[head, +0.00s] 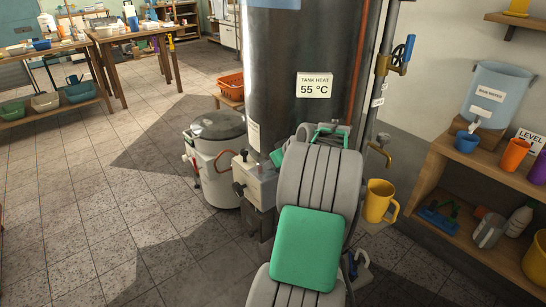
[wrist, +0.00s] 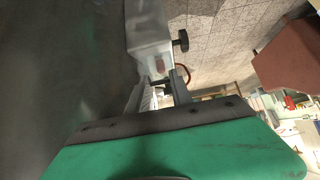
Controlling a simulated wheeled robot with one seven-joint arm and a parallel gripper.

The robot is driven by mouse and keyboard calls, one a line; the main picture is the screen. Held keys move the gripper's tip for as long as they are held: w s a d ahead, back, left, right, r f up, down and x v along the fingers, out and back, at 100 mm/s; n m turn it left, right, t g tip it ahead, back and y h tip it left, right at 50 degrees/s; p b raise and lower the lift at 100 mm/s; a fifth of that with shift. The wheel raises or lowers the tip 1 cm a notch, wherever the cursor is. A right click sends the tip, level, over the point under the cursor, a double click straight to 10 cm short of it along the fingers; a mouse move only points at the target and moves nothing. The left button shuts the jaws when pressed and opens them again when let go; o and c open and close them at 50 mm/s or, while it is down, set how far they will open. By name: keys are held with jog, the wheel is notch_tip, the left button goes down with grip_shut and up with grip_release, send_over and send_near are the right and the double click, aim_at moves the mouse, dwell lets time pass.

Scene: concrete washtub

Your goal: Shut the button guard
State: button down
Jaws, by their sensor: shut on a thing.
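A pale grey control box (head: 256,180) is fixed low on the front of the dark metal tank (head: 305,75), with a black knob on its left side. In the wrist view the same box (wrist: 150,35) fills the top middle, with its black knob (wrist: 181,40) to the right. My gripper (wrist: 160,80) is at the box's near end, its two fingers shut on a small part there, which looks like the button guard. The guard's shape and the button are hard to make out.
A white lidded pot (head: 215,160) stands left of the box. A wooden shelf (head: 440,175) with cups is at the right. The tiled floor at left is open.

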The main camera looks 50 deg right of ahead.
jog(key=shift+w+r+g+p, duration=0.25)
jog(key=shift+w+g+p, duration=0.25)
jog(key=shift+p, duration=0.35)
jog(key=shift+w+r+g+p, duration=0.2)
jog(key=shift+w+g+p, duration=0.15)
jog(key=shift+g+p, duration=0.35)
jog(key=shift+w+d+f+y+p, duration=0.15)
jog(key=shift+y+p, duration=0.15)
jog(key=shift+p, duration=0.15)
jog(key=c, duration=1.1)
grip_release()
jog(key=v, duration=0.7)
jog(key=shift+r+p, duration=0.35)
jog(key=shift+r, duration=0.05)
jog(key=shift+c, duration=0.2)
